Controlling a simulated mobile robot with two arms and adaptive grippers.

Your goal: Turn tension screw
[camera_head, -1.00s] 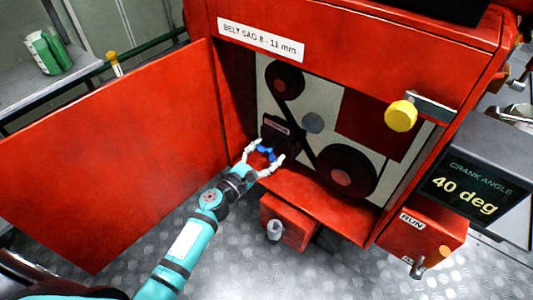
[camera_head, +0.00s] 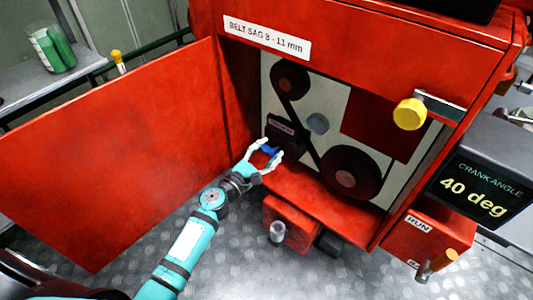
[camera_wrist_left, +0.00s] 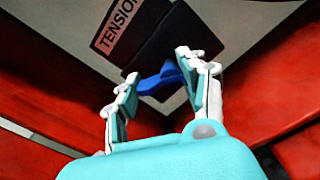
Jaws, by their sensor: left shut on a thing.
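The blue tension screw (camera_head: 270,149) sits at the bottom of a dark block (camera_head: 281,130) labelled TENSION inside the red cabinet. My left gripper (camera_head: 271,152) reaches it from the front and is shut on its blue wing-like handle. In the left wrist view, the handle (camera_wrist_left: 160,78) shows between the two fingers, tilted, under the block (camera_wrist_left: 172,45). The fingers hide part of the screw in the head view. My right gripper is in neither view.
An open red door (camera_head: 120,150) stands left of the arm. Belt pulleys (camera_head: 346,179) lie right of the block. A yellow knob (camera_head: 410,114), a RUN box (camera_head: 428,237) and a crank angle screen reading 40 deg (camera_head: 480,192) are farther right. A small red box (camera_head: 291,224) is below.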

